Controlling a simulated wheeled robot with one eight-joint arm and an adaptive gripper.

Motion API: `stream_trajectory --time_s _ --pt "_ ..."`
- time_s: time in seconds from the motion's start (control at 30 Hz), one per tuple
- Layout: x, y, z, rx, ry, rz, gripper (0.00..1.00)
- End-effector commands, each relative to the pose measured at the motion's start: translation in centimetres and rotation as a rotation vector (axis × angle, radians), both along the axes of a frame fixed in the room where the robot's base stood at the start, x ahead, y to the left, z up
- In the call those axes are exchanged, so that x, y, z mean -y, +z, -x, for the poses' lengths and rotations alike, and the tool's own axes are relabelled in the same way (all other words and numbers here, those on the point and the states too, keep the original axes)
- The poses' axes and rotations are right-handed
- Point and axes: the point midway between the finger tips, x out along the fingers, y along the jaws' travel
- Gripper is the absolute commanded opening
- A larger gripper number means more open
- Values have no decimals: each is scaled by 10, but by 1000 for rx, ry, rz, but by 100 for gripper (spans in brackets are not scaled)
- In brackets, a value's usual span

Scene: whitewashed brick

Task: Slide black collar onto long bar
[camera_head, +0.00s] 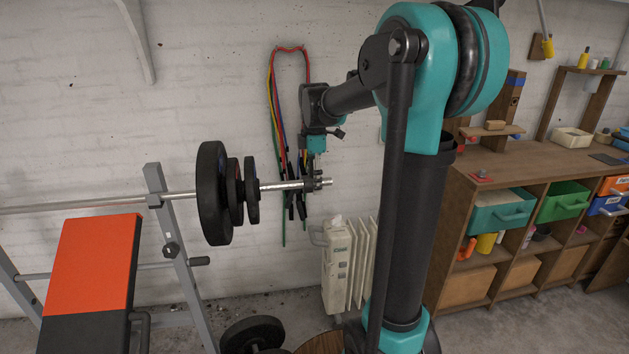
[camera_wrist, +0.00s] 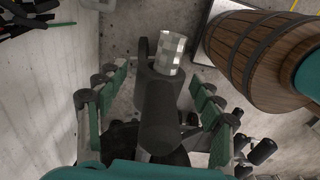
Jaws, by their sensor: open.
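The long bar (camera_head: 281,186) lies level, with weight plates on it and its silver end pointing right. The black collar (camera_head: 310,182) sits around the bar close to its tip, with a short silver stub showing beyond it. In the wrist view the black collar (camera_wrist: 160,125) fills the middle, and the silver bar end (camera_wrist: 172,48) shows past it. My gripper (camera_head: 314,148) is just above the collar, pointing down. In the wrist view its fingers (camera_wrist: 157,88) are spread on either side of the collar, with gaps visible. The collar's underside is hidden.
Black plates (camera_head: 212,193) stand on the bar to the left. Coloured bands (camera_head: 273,100) hang on the wall behind. A white radiator (camera_head: 340,265) stands below the bar end. A wooden barrel (camera_wrist: 245,50) shows in the wrist view. A shelf unit (camera_head: 470,200) stands right.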

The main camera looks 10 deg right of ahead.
Motion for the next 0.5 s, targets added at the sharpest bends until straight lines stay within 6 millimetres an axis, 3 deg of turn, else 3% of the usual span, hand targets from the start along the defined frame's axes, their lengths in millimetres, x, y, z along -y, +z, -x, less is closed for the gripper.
stream_trajectory --time_s 0.07,0.5 --pt "0 0 0 0 0 0 62" --pt "0 0 0 0 0 0 8"
